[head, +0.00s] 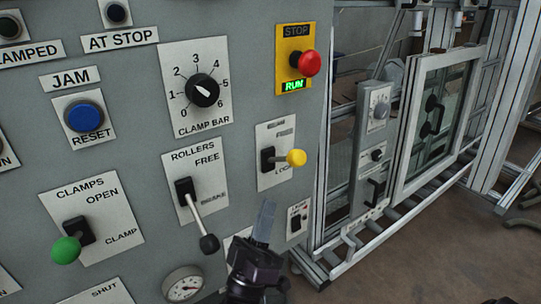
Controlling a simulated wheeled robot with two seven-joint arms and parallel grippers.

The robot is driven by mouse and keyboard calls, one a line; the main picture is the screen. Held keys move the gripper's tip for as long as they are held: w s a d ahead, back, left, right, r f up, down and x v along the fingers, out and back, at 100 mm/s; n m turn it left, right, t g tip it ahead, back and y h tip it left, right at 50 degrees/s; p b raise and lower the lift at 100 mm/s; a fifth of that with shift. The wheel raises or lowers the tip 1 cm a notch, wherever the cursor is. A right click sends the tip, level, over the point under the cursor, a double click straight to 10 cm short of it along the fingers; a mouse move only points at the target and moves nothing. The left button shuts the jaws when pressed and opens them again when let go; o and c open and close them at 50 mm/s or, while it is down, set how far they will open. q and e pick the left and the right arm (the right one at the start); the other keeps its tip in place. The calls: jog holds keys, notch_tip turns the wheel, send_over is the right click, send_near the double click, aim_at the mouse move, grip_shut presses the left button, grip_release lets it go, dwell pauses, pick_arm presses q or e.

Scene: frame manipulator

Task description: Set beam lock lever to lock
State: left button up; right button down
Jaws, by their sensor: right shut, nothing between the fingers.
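The beam lock lever (296,158) has a yellow ball knob on a short arm and sticks out of a black slot on a white plate (275,133). The word FREE shows faintly above it, and LOCK below is partly hidden by the knob. The lever looks roughly level, though the viewing angle makes its exact setting hard to judge. My right gripper (266,208) is shut and empty, pointing up from the bottom centre. Its tips appear below and left of the yellow knob, apart from it. My left gripper is out of view.
The rollers lever (208,243) with a black knob juts out left of my gripper. A gauge (183,284) sits low, and a small labelled switch (296,221) is right of my fingers. The red stop button (309,63) is above. A metal frame with a glazed door (437,115) stands right.

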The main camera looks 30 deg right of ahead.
aim_at(285, 160)
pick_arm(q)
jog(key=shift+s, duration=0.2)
pick_arm(e)
jog(key=shift+s+r, duration=0.1)
jog(key=shift+s, duration=0.1)
